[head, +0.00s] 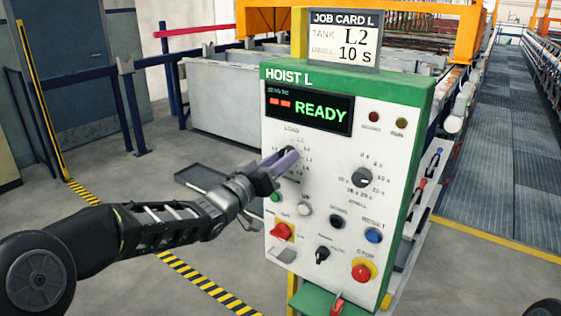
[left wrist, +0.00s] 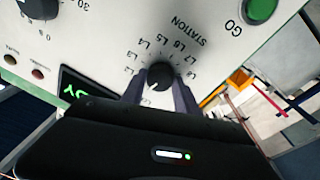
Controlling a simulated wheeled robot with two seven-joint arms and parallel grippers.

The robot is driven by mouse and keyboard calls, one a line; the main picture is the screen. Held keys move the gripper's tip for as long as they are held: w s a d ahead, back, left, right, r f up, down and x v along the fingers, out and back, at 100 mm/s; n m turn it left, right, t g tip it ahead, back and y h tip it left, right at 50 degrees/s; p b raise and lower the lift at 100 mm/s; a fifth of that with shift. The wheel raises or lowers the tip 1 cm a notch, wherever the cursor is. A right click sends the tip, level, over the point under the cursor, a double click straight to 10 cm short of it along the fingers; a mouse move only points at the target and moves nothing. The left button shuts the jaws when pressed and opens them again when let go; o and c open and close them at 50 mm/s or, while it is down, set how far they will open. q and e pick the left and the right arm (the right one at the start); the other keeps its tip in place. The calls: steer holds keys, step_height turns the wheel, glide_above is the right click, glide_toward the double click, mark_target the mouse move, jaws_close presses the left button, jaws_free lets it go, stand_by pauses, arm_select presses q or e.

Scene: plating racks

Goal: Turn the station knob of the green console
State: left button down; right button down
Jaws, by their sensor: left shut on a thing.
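The green console (head: 421,120) stands upright in the middle of the head view, with a white face marked HOIST L. Its display (head: 310,110) reads READY in green. My left gripper (head: 284,161) reaches the upper left of the face and hides most of the station knob there. In the left wrist view the dark round station knob (left wrist: 160,76) sits between the two fingers, and the gripper is shut on it. My right gripper is not in view.
A job card (head: 344,40) above the console reads TANK L2, DWELL 10 S. Close by are the dwell knob (head: 362,177), a blue RESET button (head: 373,236), a red stop button (head: 362,271) and a red switch (head: 282,232). Floor to the left is mostly open.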

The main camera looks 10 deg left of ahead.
arm_select(q)
steer(key=shift+f+n, duration=0.1)
steer(key=shift+n, duration=1.4)
steer(key=c, duration=0.9)
jaws_free()
steer(key=shift+s, duration=0.1)
steer(key=b+v, duration=0.2)
steer(key=v, duration=0.5)
steer(key=shift+s, duration=0.35)
